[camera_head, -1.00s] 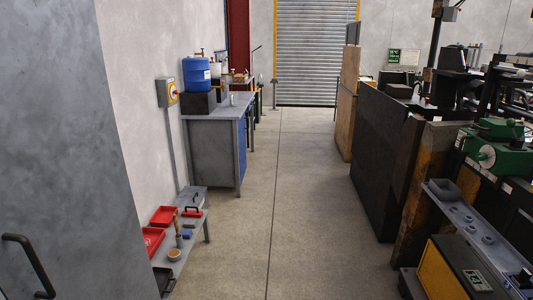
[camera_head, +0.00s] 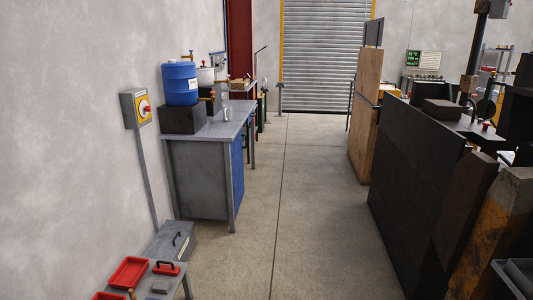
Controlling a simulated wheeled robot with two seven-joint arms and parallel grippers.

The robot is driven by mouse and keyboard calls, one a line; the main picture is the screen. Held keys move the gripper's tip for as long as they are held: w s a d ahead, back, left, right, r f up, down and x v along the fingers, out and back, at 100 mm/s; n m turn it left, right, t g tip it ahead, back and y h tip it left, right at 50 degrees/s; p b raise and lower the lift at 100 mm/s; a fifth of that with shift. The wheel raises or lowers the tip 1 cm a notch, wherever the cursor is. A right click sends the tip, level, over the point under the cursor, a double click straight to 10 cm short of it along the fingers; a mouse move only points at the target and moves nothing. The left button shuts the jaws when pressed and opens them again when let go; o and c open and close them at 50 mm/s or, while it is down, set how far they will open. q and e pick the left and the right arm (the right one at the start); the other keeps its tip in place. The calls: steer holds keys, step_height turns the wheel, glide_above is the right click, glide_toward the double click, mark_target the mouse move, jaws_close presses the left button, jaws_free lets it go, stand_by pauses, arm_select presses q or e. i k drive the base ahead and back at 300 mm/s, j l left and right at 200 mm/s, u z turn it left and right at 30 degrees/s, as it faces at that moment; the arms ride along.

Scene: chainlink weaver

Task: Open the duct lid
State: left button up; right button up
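I cannot make out a duct lid for certain in the head view. A grey box with a dark handle on top (camera_head: 175,242) stands by the left wall, behind the low bench; I cannot tell whether it is the duct. A small red piece with a dark handle (camera_head: 165,268) lies on the low bench in front of it. Neither of my grippers shows in the view.
A grey workbench (camera_head: 196,180) with a blue drum (camera_head: 180,84) stands along the left wall. A low bench (camera_head: 167,284) with red trays (camera_head: 129,272) is at lower left. Dark panels (camera_head: 415,180) line the right. The concrete aisle (camera_head: 305,220) between is clear to the roller shutter (camera_head: 318,55).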

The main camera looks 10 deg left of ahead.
mark_target(165, 245)
steer(key=i+u, duration=0.1)
steer(key=i, duration=0.8)
steer(key=i+l+u, duration=0.1)
steer(key=i, duration=0.85)
steer(key=i+l+u, duration=0.2)
steer(key=i+u, duration=0.25)
steer(key=i+l+u, duration=0.3)
steer(key=u, duration=0.15)
steer(key=i+l+u, duration=0.7)
steer(key=l+u, duration=0.25)
steer(key=i+l+u, duration=0.2)
steer(key=l, duration=0.25)
steer(key=l+u, duration=0.2)
steer(key=l, duration=0.3)
